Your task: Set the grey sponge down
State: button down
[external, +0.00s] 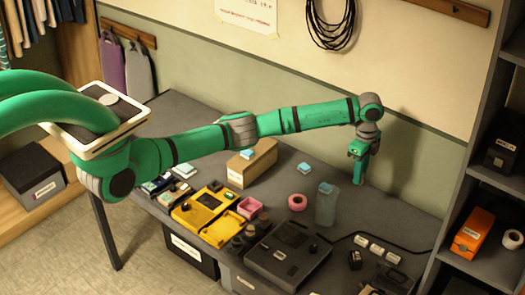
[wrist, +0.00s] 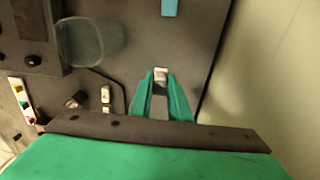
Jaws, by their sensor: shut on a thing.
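My gripper (external: 360,172) is over the far right part of the grey table (external: 405,205), near the wall, pointing down. In the wrist view my gripper (wrist: 160,82) shows its two green fingers closed on both sides of a narrow grey piece with a paler tip, which I take to be the grey sponge (wrist: 159,103). The sponge is hidden in the external view by the fingers. I cannot tell whether it touches the table top.
A translucent cup (external: 326,203) stands left of and nearer than my gripper. A pink tape roll (external: 297,202), a light blue block (external: 304,167) and a dark device (external: 287,255) are also on the table. The table around my gripper is bare.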

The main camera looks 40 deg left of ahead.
notch_tip(320, 180, down, 10)
jog(key=shift+a+f, duration=0.1)
dwell(0.4)
jog(key=shift+f, duration=0.15)
jog(key=c, duration=1.7)
grip_release()
jog(key=shift+o, duration=0.2)
notch_tip(320, 180, up, 12)
jog(key=shift+w+r, duration=0.1)
jog(key=shift+r, duration=0.1)
